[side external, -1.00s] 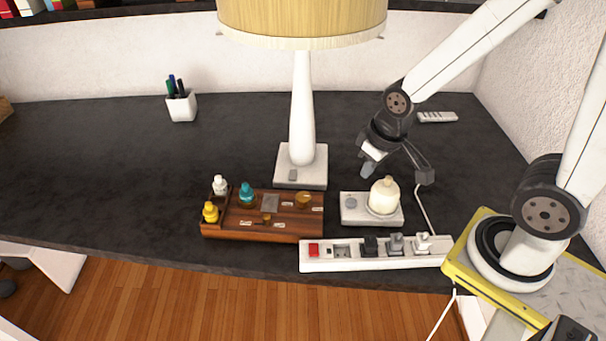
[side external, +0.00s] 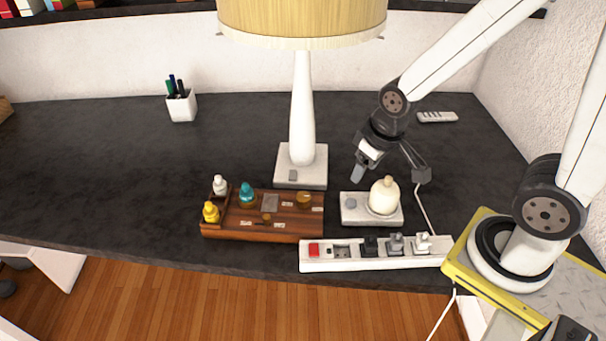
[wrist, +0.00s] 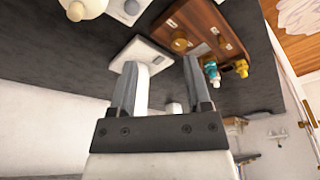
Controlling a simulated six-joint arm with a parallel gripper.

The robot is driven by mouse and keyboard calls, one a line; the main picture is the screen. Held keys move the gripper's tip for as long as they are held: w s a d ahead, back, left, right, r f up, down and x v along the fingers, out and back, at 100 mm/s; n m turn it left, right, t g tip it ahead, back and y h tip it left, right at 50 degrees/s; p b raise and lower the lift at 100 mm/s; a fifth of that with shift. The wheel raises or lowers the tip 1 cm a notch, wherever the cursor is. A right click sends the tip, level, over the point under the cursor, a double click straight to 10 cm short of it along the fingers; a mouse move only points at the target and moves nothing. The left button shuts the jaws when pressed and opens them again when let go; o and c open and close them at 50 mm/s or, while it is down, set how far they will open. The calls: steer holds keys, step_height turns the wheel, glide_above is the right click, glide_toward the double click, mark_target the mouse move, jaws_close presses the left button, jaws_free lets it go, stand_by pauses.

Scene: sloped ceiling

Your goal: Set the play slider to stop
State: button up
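The wooden control panel (side external: 285,231) lies on the dark desk near its front edge. A small brown knob (side external: 266,218) on its front part looks like the play slider; its labels are too small to read, so its setting cannot be told. My gripper (side external: 357,174) is above the desk, right of the lamp base and behind the white candle unit, well apart from the panel. In the wrist view my gripper (wrist: 158,85) has its two fingers apart with nothing held.
A lamp (side external: 302,120) with a white base (side external: 314,180) stands behind the panel, left of my gripper. Yellow (side external: 210,213), white (side external: 219,186) and teal (side external: 246,194) pieces stand at the panel's left. A white unit (side external: 354,216) and power strip (side external: 320,262) are on the right.

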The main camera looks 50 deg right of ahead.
steer(key=w+a+f+g, duration=0.1)
steer(key=w+a+f, duration=0.2)
steer(key=w+a, duration=0.5)
steer(key=m+g, duration=0.1)
steer(key=g, duration=0.1)
glide_above(266, 216)
step_height(266, 216, down, 5)
steer(key=shift+r, duration=0.1)
steer(key=shift+f, duration=3.9)
jaws_close()
